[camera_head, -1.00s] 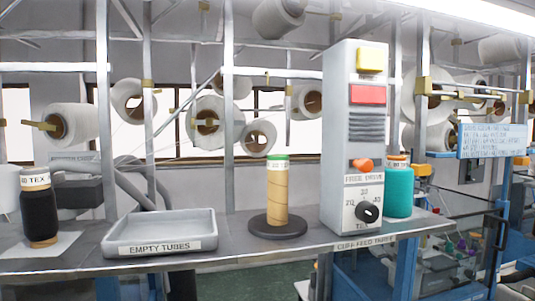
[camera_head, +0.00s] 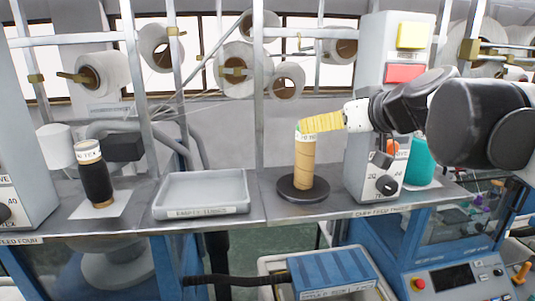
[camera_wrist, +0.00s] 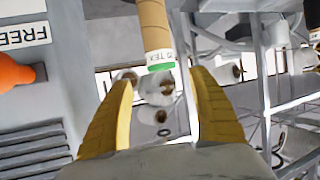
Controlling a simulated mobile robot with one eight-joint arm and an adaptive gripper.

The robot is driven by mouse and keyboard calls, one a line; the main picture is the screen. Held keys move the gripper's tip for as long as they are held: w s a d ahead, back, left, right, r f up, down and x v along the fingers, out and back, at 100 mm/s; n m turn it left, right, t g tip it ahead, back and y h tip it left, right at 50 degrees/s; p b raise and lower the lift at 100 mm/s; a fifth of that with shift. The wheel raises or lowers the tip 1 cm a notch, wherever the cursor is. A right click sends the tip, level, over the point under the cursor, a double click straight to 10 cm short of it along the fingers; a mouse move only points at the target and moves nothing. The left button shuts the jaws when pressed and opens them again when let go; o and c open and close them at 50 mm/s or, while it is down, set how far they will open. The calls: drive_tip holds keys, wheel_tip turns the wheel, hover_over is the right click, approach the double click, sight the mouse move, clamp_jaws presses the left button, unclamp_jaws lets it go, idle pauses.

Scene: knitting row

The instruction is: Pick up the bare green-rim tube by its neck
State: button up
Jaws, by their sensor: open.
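The bare tan tube (camera_head: 304,165) stands upright on a dark round base (camera_head: 288,192) on the shelf. It has a pale label band and a green rim at its top. My gripper (camera_head: 302,127) reaches in from the right, with its yellow fingers at the tube's neck. In the wrist view, the picture is upside down and the tube (camera_wrist: 154,25) hangs from the top edge, its green rim (camera_wrist: 160,70) between the tips of my open gripper (camera_wrist: 161,77). Gaps show on both sides; neither finger visibly touches the tube. The near finger partly hides the rim in the head view.
The grey control box (camera_head: 378,150) stands close right of the tube, behind my arm. A teal cone (camera_head: 419,163) is beyond it. Frame posts rise behind.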

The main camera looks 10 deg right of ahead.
sight(305, 157)
drive_tip(key=p+x, duration=0.1)
drive_tip(key=x, duration=0.7)
drive_tip(key=shift+s+f+p, duration=0.15)
drive_tip(key=shift+f+p, duration=0.05)
drive_tip(key=shift+p, duration=0.15)
drive_tip(key=shift+s, duration=0.25)
drive_tip(key=c, duration=1.1)
